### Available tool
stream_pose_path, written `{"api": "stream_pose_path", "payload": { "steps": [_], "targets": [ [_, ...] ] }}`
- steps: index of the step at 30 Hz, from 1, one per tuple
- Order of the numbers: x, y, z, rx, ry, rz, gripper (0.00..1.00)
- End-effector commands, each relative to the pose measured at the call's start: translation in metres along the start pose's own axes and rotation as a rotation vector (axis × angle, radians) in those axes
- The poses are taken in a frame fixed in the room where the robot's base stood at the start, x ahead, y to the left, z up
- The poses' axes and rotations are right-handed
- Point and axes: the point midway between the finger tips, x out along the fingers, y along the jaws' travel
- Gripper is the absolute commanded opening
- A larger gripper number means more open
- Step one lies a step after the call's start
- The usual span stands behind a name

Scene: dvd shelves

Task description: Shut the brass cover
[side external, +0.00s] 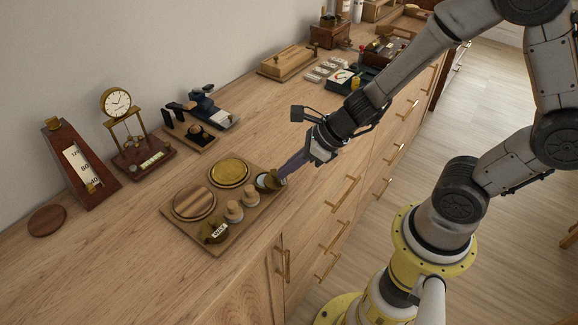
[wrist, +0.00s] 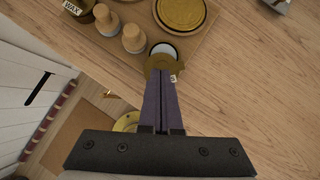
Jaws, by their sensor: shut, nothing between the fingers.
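The brass cover (wrist: 158,62) is swung off a small round pot with a pale inside (wrist: 164,49), leaving much of that inside showing. In the side external view the cover (side external: 274,178) sits at the right corner of a wooden board, beside the pale inside (side external: 262,181). My gripper (wrist: 161,76) is shut and empty, its fingertips right at the cover's near edge. In the side external view my gripper (side external: 283,174) comes down from the right onto the cover; I cannot tell whether it touches. The fingertips hide part of the cover.
The wooden board (side external: 208,247) also holds a large brass disc (side external: 230,172), a dark wooden disc (side external: 194,203), two wood-topped pots (side external: 242,204) and a brass pot labelled WAX (side external: 214,232). A clock (side external: 117,104) and other instruments stand behind. The counter right of the board is clear.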

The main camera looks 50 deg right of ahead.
Motion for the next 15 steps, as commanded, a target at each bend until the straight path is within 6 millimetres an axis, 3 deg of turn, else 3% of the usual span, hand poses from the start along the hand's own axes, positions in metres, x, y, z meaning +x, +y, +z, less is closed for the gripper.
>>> {"api": "stream_pose_path", "payload": {
  "steps": [15],
  "targets": [
    [0.0045, 0.0075, 0.0060, -0.002, -0.001, 0.002, 0.00]
  ]
}}
